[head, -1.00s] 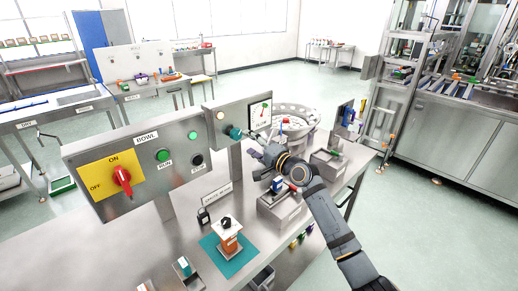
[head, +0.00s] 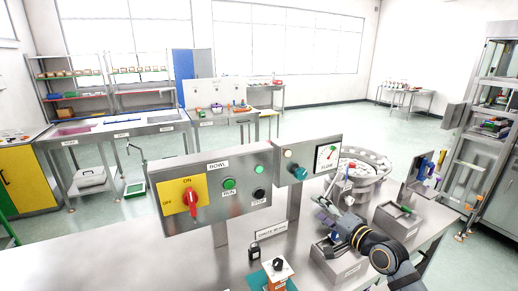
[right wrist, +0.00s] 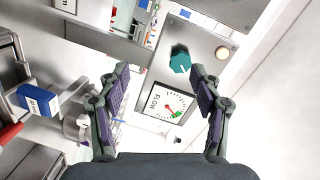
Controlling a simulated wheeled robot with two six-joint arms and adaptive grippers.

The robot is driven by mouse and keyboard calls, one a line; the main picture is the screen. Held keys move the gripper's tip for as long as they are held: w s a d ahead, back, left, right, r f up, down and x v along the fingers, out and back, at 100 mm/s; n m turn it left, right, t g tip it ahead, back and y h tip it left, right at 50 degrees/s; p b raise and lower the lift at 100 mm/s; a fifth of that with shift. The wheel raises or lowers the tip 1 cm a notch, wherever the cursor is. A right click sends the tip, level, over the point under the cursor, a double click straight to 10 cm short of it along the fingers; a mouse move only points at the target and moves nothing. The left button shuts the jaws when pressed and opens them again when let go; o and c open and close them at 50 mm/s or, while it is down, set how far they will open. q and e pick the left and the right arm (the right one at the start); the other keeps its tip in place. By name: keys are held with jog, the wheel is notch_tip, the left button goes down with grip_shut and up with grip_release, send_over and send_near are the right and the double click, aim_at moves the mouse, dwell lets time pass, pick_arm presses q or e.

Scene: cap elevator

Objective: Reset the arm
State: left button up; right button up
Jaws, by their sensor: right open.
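My right gripper (head: 326,211) is open and empty above the table, in front of and below the flow box. In the right wrist view its two fingers (right wrist: 158,92) are spread apart, with the flow gauge (right wrist: 168,103) and the teal knob (right wrist: 180,60) showing beyond them. In the head view the teal knob (head: 300,173) sits on the flow panel left of the gauge (head: 327,157), apart from the gripper. My right arm comes in from the lower right. My left gripper is not in view.
A round metal bowl (head: 362,170) stands behind the gripper. Grey bins (head: 397,222) stand to the right.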

jog(key=s+a+f+n+g+h, duration=0.1)
jog(key=s+a+f+n+g, duration=0.35)
jog(key=s+f, duration=0.5)
jog(key=s+d+f+n+g+h, duration=0.2)
jog(key=s+f+n+g+h, duration=0.3)
jog(key=s, duration=0.6)
jog(key=s+d+f+n+g+h, duration=0.1)
jog(key=s+d+f+g, duration=0.1)
jog(key=s+f, duration=0.65)
jog(key=s+d+f+g+b, duration=0.1)
jog(key=s+f, duration=0.1)
jog(key=f, duration=1.1)
jog(key=s+d+f+g, duration=0.1)
jog(key=s+d+f, duration=0.15)
jog(key=f, duration=1.15)
jog(key=s+f+b, duration=0.1)
jog(key=s+f, duration=1.5)
jog(key=s, duration=0.2)
jog(key=shift+s+f+g, duration=0.35)
jog(key=shift+s+g, duration=0.05)
jog(key=shift+g, duration=0.05)
jog(key=shift+d, duration=0.15)
